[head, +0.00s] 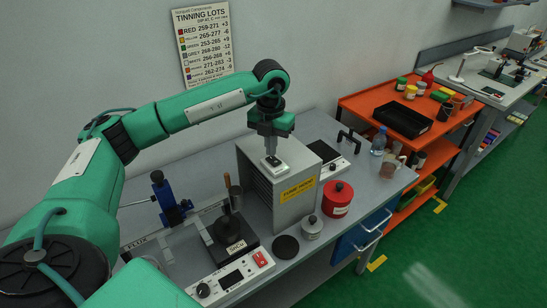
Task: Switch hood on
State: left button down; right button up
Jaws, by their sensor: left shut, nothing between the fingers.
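The fume hood is a grey box (295,205) with a yellow "FUME HOOD" label on its front, standing on the grey bench. A small dark-framed switch plate (276,165) with a pale, slightly greenish patch sits on its top. My left gripper (270,154) points straight down over this plate, shut and empty. Its fingertips are at or just above the plate; I cannot tell whether they touch. They partly hide the plate, so the switch position cannot be read. My right gripper is not in view.
A solder pot (235,235) and a control box with a red switch (232,276) stand in front of the hood. A red tin (338,195) is at its right. A bottle (378,141) stands farther right. An orange shelf cart (362,102) adjoins the bench.

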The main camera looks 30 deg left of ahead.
pick_arm(q)
jog(key=shift+r+p, duration=1.35)
jog(key=shift+r, duration=1.6)
